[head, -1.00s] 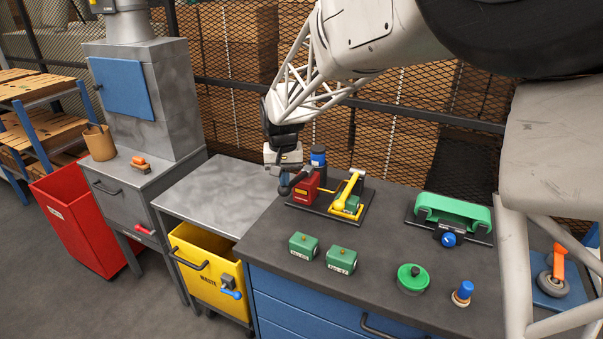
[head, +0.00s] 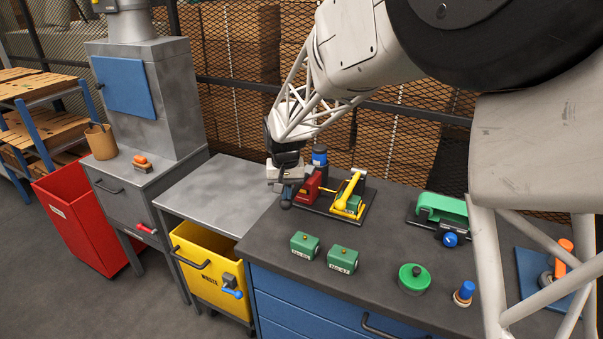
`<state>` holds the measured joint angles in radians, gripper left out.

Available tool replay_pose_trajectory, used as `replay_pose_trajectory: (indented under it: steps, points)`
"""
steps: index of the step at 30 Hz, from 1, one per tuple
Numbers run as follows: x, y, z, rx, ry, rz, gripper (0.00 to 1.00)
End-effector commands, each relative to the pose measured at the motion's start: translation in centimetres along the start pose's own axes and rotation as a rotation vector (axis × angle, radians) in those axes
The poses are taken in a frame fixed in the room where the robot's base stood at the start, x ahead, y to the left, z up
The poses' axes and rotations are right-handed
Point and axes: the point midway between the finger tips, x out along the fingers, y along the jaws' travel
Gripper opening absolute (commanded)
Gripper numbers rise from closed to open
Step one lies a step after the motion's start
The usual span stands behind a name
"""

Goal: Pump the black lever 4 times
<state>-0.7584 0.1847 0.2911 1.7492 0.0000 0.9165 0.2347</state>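The device with the black lever stands on a dark base plate (head: 322,209) at the back of the dark worktop. It has a red block (head: 309,188) and a blue-capped dark cylinder (head: 319,156) behind it. The black lever (head: 286,204) reaches out to the left of the red block; its dark end shows low, just under my gripper. My gripper (head: 284,192) is at the lever's outer end, left of the red block. Its fingers overlap the lever, so I cannot tell whether they are closed around it or only touching it.
A yellow lever device (head: 351,196) stands right beside the red block. Two green boxes (head: 304,244), a green round knob (head: 413,277) and a blue-topped peg (head: 464,292) are in front. A green-topped fixture (head: 441,208) is to the right. A yellow waste bin (head: 196,262) stands below left.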

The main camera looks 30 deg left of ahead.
Motion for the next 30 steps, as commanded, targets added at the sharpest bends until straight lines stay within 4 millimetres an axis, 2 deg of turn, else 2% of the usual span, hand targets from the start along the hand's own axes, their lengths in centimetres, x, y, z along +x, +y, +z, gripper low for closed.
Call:
replay_pose_trajectory:
  steps: [6,14,20,30]
  points:
    - [1.1,0.0,0.0,0.0,-0.001,0.0,0.0]
    - [1.0,0.0,0.0,0.0,-0.001,0.0,0.0]
    - [-0.1,0.0,0.0,0.0,0.0,0.0,0.0]
    - [-2.9,0.0,0.0,0.0,0.0,0.0,0.0]
